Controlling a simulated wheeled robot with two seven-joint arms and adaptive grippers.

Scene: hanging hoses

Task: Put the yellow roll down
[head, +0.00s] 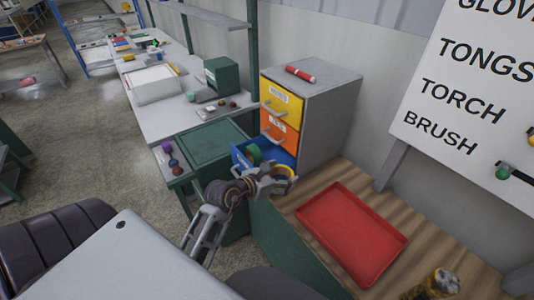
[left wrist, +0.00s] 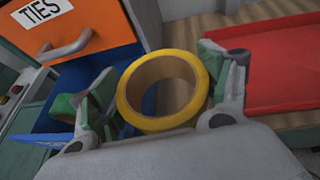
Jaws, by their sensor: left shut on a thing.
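The yellow roll (head: 291,178) is a ring held in my left gripper (head: 277,182), beside the front of the open blue drawer (head: 240,156). In the left wrist view the yellow roll (left wrist: 165,124) sits between the two fingers of my left gripper (left wrist: 162,88), which is shut on it. Its hole faces the camera. A green roll (head: 254,153) lies in the blue drawer. The drawer also shows below and left of the roll in the wrist view (left wrist: 82,76). My right gripper is not in view.
A grey cabinet (head: 325,110) has shut yellow (head: 283,103) and orange (head: 279,134) drawers above the blue one. An empty red tray (head: 352,232) lies on the wooden bench (head: 440,255) to the right. A red cylinder (head: 300,74) lies on the cabinet.

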